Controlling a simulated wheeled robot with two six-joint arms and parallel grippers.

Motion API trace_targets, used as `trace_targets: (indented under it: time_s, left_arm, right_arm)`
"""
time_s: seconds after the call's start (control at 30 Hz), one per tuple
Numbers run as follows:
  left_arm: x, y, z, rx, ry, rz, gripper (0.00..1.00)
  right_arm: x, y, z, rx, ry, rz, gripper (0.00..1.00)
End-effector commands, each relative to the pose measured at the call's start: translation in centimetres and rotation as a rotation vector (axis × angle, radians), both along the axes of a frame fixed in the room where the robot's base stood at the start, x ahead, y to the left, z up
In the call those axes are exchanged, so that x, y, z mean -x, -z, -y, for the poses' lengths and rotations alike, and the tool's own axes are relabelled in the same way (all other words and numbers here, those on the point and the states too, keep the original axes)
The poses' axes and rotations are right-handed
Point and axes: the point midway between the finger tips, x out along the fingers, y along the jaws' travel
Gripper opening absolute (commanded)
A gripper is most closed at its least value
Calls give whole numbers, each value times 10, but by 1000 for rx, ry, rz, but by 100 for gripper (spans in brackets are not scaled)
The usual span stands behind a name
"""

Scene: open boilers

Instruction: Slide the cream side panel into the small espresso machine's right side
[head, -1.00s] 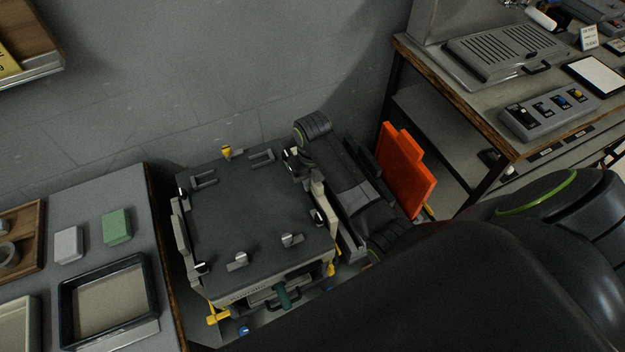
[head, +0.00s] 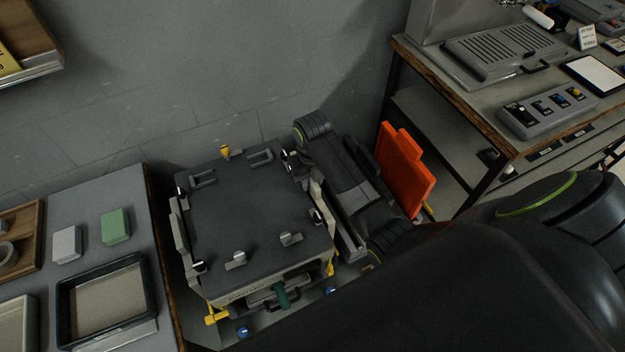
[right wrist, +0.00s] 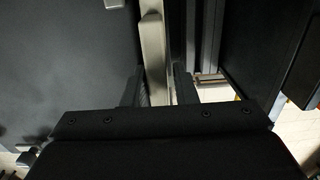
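The small espresso machine (head: 250,215) stands left of centre in the head view, with a dark top plate and cream sides. The cream side panel (head: 317,192) stands upright along its right side, partly hidden by my right arm. My right gripper (right wrist: 158,80) is at that side. In the right wrist view its dark fingers lie on either side of the cream panel (right wrist: 153,45), seen edge-on. A narrow gap seems to show at the right finger, so I cannot tell whether it grips. How far the panel sits in the machine is hidden. My left gripper is not in view.
A grey side table (head: 88,190) with a dark tray (head: 62,315) and a green block (head: 115,227) is close on the left. An orange panel (head: 405,170) stands right of my right arm. A workbench (head: 455,110) is at the upper right. The wall is behind.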

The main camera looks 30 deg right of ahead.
Motion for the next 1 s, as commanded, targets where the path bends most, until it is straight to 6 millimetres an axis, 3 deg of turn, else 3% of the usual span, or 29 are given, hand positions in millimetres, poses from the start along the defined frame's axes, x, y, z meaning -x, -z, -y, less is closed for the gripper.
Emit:
trace_targets:
  time_s: [0.03,0.67,0.77,0.93,1.0]
  left_arm:
    - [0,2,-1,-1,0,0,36]
    - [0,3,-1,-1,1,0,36]
    - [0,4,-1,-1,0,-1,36]
    - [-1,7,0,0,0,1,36]
    - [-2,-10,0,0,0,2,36]
  right_arm:
    - [9,13,-5,-17,1,-27,45]
    - [9,9,-6,-21,1,-27,45]
    - [9,-3,-5,-19,0,-25,45]
    - [8,-42,-3,-13,-1,-11,45]
    - [9,-68,-2,-11,1,-10,45]
